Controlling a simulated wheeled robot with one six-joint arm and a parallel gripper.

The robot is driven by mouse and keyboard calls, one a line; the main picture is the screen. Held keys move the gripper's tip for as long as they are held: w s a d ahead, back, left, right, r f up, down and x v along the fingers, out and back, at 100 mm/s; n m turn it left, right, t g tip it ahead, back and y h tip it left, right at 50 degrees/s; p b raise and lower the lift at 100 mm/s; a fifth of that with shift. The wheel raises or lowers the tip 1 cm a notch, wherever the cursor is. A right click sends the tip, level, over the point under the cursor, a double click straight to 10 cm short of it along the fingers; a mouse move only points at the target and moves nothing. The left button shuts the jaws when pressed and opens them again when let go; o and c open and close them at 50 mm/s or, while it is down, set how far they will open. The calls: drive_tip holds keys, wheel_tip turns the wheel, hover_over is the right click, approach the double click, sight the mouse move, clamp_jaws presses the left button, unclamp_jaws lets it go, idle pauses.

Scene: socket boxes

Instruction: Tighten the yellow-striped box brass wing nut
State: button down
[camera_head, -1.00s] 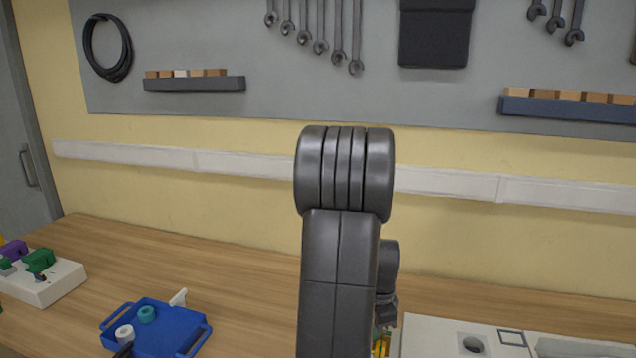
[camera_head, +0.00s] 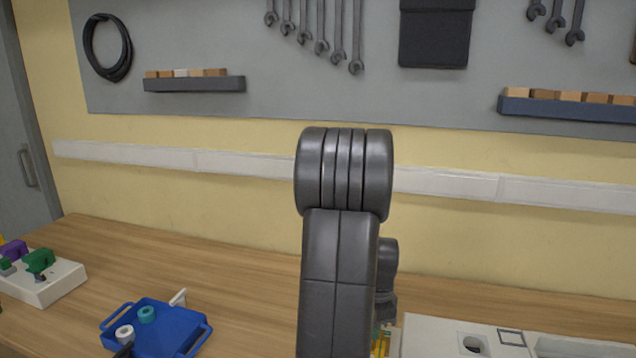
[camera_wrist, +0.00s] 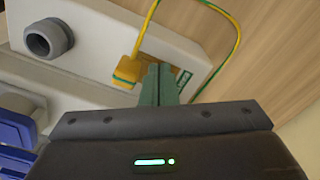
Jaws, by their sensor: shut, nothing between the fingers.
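In the wrist view, my gripper (camera_wrist: 160,72) has its two green-grey fingers together at the side of a pale box (camera_wrist: 95,45). A yellow lug or plug (camera_wrist: 128,70) with a green-and-yellow cable (camera_wrist: 237,20) lies just left of the fingertips. I cannot tell whether the fingers touch the box. No brass wing nut is visible; the fingers may hide it. I cannot make out a yellow stripe. In the head view, my arm hides the gripper, and a sliver of yellow and green (camera_head: 380,343) shows beside it.
A dark round socket (camera_wrist: 48,38) is on the pale box. In the head view, a pale panel box (camera_head: 425,338) is at lower right. A blue tray (camera_head: 172,330) with small rings and another box with coloured parts (camera_head: 50,282) stand left. Bare bench lies between tray and wall.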

drive_tip(key=shift+a, duration=0.15)
drive_tip(key=shift+a, duration=0.25)
wheel_tip(320, 180, up, 6)
drive_tip(key=p, duration=0.4)
drive_tip(key=shift+d, duration=0.15)
idle(0.3)
